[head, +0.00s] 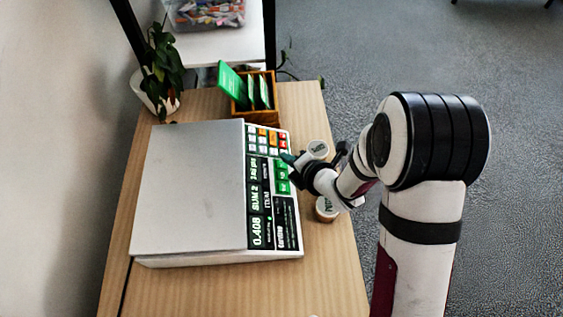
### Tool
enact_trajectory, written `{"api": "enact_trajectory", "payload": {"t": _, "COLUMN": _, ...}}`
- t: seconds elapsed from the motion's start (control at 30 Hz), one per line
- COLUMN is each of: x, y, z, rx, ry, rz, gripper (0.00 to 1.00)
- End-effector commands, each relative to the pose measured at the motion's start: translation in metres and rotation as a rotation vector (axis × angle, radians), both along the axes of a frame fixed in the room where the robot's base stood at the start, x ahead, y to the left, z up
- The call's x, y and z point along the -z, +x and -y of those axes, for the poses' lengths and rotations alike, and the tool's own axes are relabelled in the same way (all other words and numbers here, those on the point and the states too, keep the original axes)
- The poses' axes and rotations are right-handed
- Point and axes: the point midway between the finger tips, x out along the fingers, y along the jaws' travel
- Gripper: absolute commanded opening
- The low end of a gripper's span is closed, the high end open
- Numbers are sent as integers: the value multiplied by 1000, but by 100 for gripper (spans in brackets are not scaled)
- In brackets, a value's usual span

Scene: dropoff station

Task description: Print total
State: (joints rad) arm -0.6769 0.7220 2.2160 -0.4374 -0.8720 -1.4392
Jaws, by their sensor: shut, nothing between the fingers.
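A flat silver scale (195,190) lies on the wooden table, with a black and green control panel along its right side. The panel display (256,205) shows "0.408" and "SUM 2", with other text too small to read surely. The keypad (265,140) has white, orange, red and green keys at the panel's far end. My gripper (288,158) is shut and empty. Its dark tip is at the panel's right edge, over or beside the green keys (282,180). I cannot tell whether it touches a key. The gripper hides part of the table behind it.
A wooden box (262,117) with green cards stands beyond the scale. A potted plant (163,75) is at the back left. The near table (200,290) is mostly clear.

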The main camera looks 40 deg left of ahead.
Motion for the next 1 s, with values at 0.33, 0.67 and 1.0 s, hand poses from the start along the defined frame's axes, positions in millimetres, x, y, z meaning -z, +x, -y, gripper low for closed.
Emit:
{"api": "enact_trajectory", "payload": {"t": 0.33, "x": 0, "y": 0, "z": 0, "rx": 0, "ry": 0, "rz": 0, "gripper": 0}}
{"api": "enact_trajectory", "payload": {"t": 0.67, "x": 0, "y": 0, "z": 0, "rx": 0, "ry": 0, "rz": 0, "gripper": 0}}
{"api": "enact_trajectory", "payload": {"t": 1.0, "x": 8, "y": -2, "z": -3, "rx": -1, "ry": 0, "rz": 1, "gripper": 0}}
